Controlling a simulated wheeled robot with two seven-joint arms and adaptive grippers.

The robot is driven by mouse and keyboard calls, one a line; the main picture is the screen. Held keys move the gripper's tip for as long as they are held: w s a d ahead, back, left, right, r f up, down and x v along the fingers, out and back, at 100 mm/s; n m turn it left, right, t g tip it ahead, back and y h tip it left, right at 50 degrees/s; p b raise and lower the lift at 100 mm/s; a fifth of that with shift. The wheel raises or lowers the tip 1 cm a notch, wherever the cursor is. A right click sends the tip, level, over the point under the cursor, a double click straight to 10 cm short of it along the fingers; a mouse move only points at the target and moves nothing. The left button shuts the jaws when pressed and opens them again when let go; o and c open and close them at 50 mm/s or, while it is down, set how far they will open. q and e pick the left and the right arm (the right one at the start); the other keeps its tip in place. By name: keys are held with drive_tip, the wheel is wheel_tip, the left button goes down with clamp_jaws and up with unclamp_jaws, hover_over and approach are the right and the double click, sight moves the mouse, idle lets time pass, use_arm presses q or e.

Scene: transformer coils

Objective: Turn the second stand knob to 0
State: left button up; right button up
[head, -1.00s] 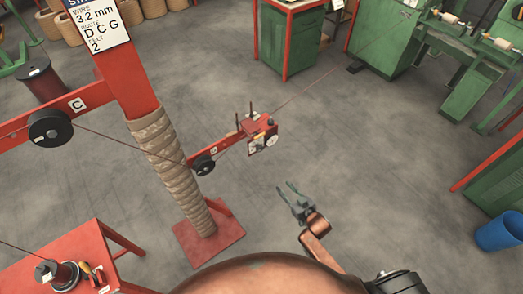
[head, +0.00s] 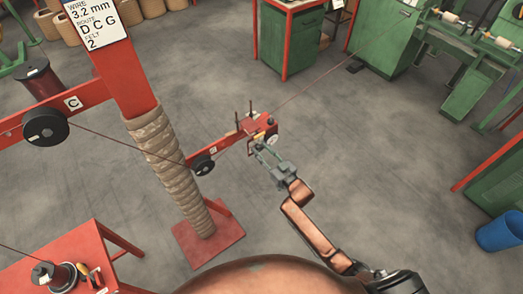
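The stand is a red post wrapped in tan cord (head: 168,165) with a red arm reaching right. At the arm's end is a small red box (head: 262,122) with two upright pins and a pale round dial or knob (head: 271,135) on its face, partly hidden by my gripper. My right gripper (head: 263,150) is at the near side of this box, its fingers pointing up-left at its lower face. The fingers look apart; whether they touch the knob I cannot tell. My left gripper is not in view.
A wire runs from the black pulley (head: 46,127) past a smaller pulley (head: 203,165) and through the box toward the green machine (head: 385,40). A red table (head: 85,245) stands lower left.

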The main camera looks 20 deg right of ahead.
drive_tip(key=shift+w, duration=0.1)
drive_tip(key=shift+c, duration=0.5)
clamp_jaws()
drive_tip(key=shift+n, duration=0.4)
drive_tip(key=n, duration=0.3)
drive_tip(key=shift+a+n+p, duration=0.1)
drive_tip(key=shift+n+p, duration=0.3)
drive_tip(key=n, duration=0.5)
drive_tip(key=shift+a+f, duration=0.1)
drive_tip(key=shift+f, duration=0.05)
drive_tip(key=shift+n, duration=0.3)
drive_tip(key=shift+o, duration=0.5)
unclamp_jaws()
